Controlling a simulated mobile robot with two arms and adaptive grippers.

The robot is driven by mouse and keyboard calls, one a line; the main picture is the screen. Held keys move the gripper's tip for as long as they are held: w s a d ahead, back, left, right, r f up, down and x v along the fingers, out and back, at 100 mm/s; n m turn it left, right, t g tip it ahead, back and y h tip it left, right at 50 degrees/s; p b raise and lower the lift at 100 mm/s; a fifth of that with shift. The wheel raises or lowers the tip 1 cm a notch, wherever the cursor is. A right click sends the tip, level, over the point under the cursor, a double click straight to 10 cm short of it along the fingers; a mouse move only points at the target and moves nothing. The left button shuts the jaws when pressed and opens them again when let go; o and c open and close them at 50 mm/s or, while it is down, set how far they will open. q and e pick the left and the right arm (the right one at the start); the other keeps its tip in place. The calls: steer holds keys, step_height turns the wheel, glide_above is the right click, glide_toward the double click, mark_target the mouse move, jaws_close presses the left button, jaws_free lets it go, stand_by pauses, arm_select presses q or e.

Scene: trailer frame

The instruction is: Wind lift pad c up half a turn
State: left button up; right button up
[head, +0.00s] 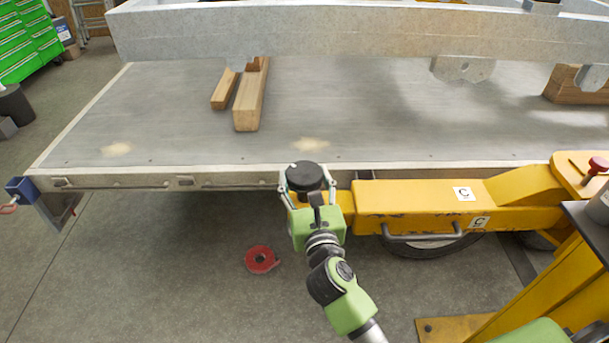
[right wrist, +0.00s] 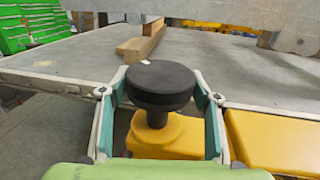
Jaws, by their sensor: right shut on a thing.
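Lift pad c is a round black pad (head: 305,176) at the end of a yellow lift arm (head: 420,197) that carries white labels marked C. My right gripper (head: 306,184) has its two fingers around the pad, one on each side, and is shut on it. In the right wrist view the black pad (right wrist: 160,85) sits above a yellow block, with a small white mark on its top near the far edge. The fingers (right wrist: 160,100) stand left and right of it. The pad is beside the trailer bed's near edge. My left gripper does not show.
The grey trailer bed (head: 330,120) lies beyond the pad, with wooden blocks (head: 250,95) and a galvanised beam (head: 360,32) over it. A red ring-shaped object (head: 262,259) lies on the floor. The yellow lift column (head: 560,290) stands at right. Floor at lower left is clear.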

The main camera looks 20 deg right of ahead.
steer(key=n+y+p, duration=0.2)
steer(key=p, duration=0.1)
steer(key=y+p, duration=0.1)
steer(key=y, duration=0.1)
steer(key=shift+d+r+n, duration=0.2)
steer(key=shift+r+n, duration=0.05)
steer(key=shift+n, duration=0.15)
steer(key=n+y+p, duration=0.1)
steer(key=y, duration=0.1)
steer(key=shift+f+n+y+p, duration=0.15)
steer(key=shift+n+y+p, duration=0.15)
steer(key=shift+n+y, duration=0.1)
steer(key=shift+f+n+g+y, duration=0.15)
steer(key=shift+n+g+y, duration=0.5)
steer(key=shift+y, duration=0.55)
steer(key=shift+f+n+g+y+b, duration=0.1)
steer(key=shift+n+g+y+b, duration=0.25)
steer(key=shift+n+g+y, duration=1.05)
steer(key=shift+a+t+y, duration=0.1)
steer(key=shift+t+y, duration=0.15)
steer(key=shift+y, duration=0.35)
steer(key=o, duration=1)
steer(key=shift+o, duration=0.6)
steer(key=v, duration=1.2)
